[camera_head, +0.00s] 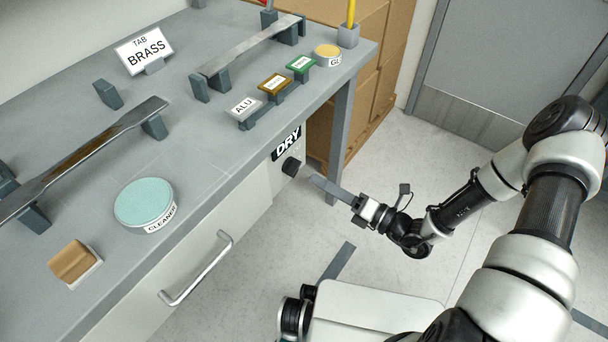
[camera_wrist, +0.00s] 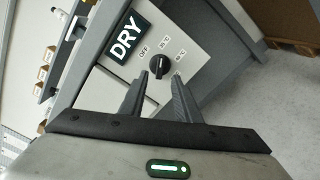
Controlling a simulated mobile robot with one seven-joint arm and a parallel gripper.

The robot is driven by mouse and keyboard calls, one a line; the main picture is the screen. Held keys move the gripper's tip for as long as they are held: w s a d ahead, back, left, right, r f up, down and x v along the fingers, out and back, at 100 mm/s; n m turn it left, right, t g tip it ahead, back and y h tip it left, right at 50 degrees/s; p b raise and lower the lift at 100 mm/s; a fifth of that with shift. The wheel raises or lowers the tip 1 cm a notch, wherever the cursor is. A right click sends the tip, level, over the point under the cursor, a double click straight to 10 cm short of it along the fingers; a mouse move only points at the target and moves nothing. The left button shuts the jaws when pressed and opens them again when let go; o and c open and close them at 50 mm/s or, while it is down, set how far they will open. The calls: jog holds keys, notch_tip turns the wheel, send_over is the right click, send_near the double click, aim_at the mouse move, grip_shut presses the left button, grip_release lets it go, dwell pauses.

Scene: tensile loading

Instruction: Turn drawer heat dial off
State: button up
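The black heat dial (camera_wrist: 158,66) sits on a light panel under a black DRY sign (camera_wrist: 126,38); marks around it read OFF at the left and temperatures at the right. The dial's pointer direction is hard to make out. In the head view the dial (camera_head: 291,166) is on the bench front, below the DRY sign (camera_head: 287,143). My gripper (camera_wrist: 157,78) is open, with its two fingers apart and pointing at the dial, one on each side of its lower part in the wrist picture. In the head view my gripper (camera_head: 322,186) is just right of the dial; contact cannot be told.
A drawer with a metal handle (camera_head: 197,268) is left of the dial. The grey bench top (camera_head: 205,180) carries a teal cleaner pad (camera_head: 144,202), metal bars on supports and labelled blocks. A bench leg (camera_head: 341,140) stands beyond the dial. The floor to the right is open.

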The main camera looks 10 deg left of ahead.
aim_at(298, 170)
jog(key=b+x, duration=0.1)
jog(key=x, duration=0.5)
jog(key=shift+w+a, duration=0.1)
jog(key=shift+a, duration=0.15)
jog(key=shift+c, duration=0.2)
grip_shut()
